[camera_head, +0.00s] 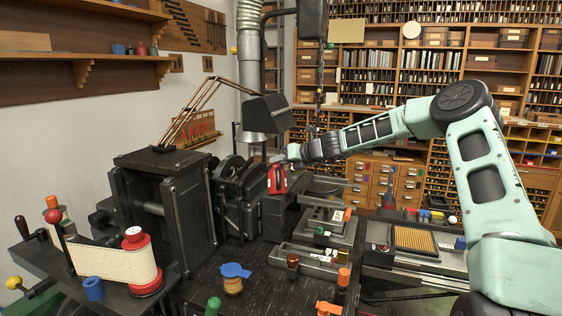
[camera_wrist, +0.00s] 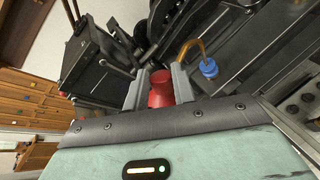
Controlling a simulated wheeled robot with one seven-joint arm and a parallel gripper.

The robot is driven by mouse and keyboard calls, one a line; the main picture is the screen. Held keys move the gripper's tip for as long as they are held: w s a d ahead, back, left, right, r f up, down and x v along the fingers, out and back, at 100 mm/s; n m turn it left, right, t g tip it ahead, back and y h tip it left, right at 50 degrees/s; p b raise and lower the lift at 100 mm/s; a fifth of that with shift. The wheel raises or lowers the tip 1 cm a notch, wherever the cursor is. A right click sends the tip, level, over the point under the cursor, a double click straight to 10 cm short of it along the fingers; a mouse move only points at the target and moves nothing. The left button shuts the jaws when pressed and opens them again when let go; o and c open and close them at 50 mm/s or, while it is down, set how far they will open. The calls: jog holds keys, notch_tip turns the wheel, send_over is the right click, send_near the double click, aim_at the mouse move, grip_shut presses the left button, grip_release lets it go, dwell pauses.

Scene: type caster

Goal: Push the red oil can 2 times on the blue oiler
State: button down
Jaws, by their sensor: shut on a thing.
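The red oil can (camera_head: 277,181) is at the end of my outstretched arm in the head view, beside the dark machine. In the wrist view the red can (camera_wrist: 161,90) sits between the two grey fingers of my gripper (camera_wrist: 158,84), which is shut on it. The gripper also shows in the head view (camera_head: 277,160), at the can's top. The blue oiler (camera_head: 235,271), a blue top on an amber body, stands on the dark surface at the front. In the wrist view a blue piece with an amber spout (camera_wrist: 208,68) lies right of the can; I cannot tell if it is the oiler.
The big black machine (camera_head: 165,205) stands left of the can. A paper-tape reel (camera_head: 138,262) and a blue cup (camera_head: 93,288) are at the front left. Grey trays (camera_head: 325,225) lie right of the can. An orange-topped bottle (camera_head: 343,278) stands at the front right of the oiler.

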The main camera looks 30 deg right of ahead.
jog(key=shift+f+b, duration=0.65)
jog(key=shift+f, duration=0.15)
dwell(0.4)
jog(key=shift+r, duration=0.1)
jog(key=shift+r+p, duration=1.05)
jog(key=shift+f, duration=0.15)
jog(key=shift+f+b, duration=0.2)
jog(key=shift+b, duration=0.1)
jog(key=shift+f+b, duration=0.55)
jog(key=shift+f, duration=0.15)
dwell(0.5)
jog(key=shift+r+p, duration=0.95)
jog(key=shift+r, duration=0.15)
